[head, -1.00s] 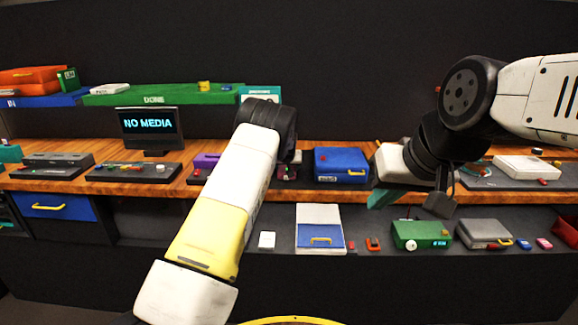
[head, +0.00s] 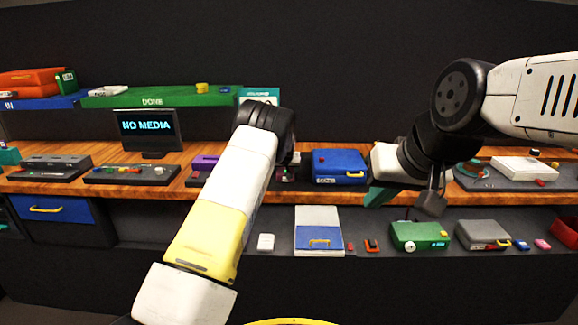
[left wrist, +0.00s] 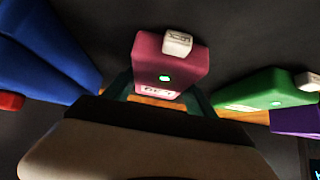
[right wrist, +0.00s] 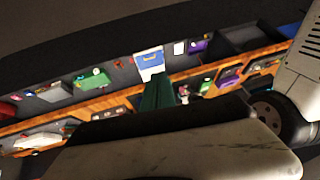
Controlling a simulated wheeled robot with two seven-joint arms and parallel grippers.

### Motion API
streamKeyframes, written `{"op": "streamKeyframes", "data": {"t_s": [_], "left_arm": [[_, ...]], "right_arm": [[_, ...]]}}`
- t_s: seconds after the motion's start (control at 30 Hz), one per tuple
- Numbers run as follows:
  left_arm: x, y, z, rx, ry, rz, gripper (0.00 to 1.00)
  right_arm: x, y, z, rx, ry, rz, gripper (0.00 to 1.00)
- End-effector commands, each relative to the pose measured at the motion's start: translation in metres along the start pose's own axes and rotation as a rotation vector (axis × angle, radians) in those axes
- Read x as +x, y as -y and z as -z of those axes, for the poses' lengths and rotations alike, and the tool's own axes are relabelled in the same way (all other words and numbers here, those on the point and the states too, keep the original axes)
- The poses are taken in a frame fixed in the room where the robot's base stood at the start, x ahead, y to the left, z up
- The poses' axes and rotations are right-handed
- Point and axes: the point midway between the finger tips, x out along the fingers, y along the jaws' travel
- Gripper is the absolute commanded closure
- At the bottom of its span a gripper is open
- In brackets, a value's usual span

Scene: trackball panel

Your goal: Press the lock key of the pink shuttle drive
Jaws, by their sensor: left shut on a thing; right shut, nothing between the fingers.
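The pink shuttle drive (left wrist: 162,66) is in the left wrist view, with a small white key-like block (left wrist: 177,42) at its far end, a lit green light and a label on its near face. My left gripper (left wrist: 160,95) has its green fingers on either side of the drive and is shut on it. In the head view my left forearm hides that gripper and most of the drive. My right gripper (head: 380,197) is shut and empty, above the lower shelf and right of the blue box; its fingers also show in the right wrist view (right wrist: 157,95).
A blue box (head: 339,166) with a yellow handle stands on the wooden bench between my arms. A green box (head: 418,236) and a grey box (head: 482,234) sit on the lower shelf. A green drive (left wrist: 268,90) lies right of the pink one.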

Motion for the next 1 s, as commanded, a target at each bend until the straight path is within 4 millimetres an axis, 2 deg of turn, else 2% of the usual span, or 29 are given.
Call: {"op": "streamKeyframes", "data": {"t_s": [0.17, 0.4, 0.6, 0.8, 1.0], "left_arm": [[0.000, 0.000, 0.001, 0.000, -0.002, 0.000, 0.73], [-0.001, 0.000, 0.001, 0.000, -0.002, 0.000, 0.73], [-0.001, 0.000, 0.001, 0.000, -0.002, 0.000, 0.73], [-0.001, 0.000, 0.001, 0.000, -0.002, 0.000, 0.73], [-0.001, 0.000, 0.001, 0.000, -0.002, 0.000, 0.73]], "right_arm": [[0.031, 0.008, 0.037, 0.105, -0.046, -0.005, 1.00], [0.100, 0.035, 0.106, 0.342, -0.157, 0.055, 1.00], [0.162, 0.064, 0.148, 0.563, -0.228, 0.167, 1.00], [0.222, 0.095, 0.175, 0.817, -0.267, 0.322, 1.00], [0.276, 0.124, 0.190, 1.107, -0.274, 0.506, 1.00]]}}
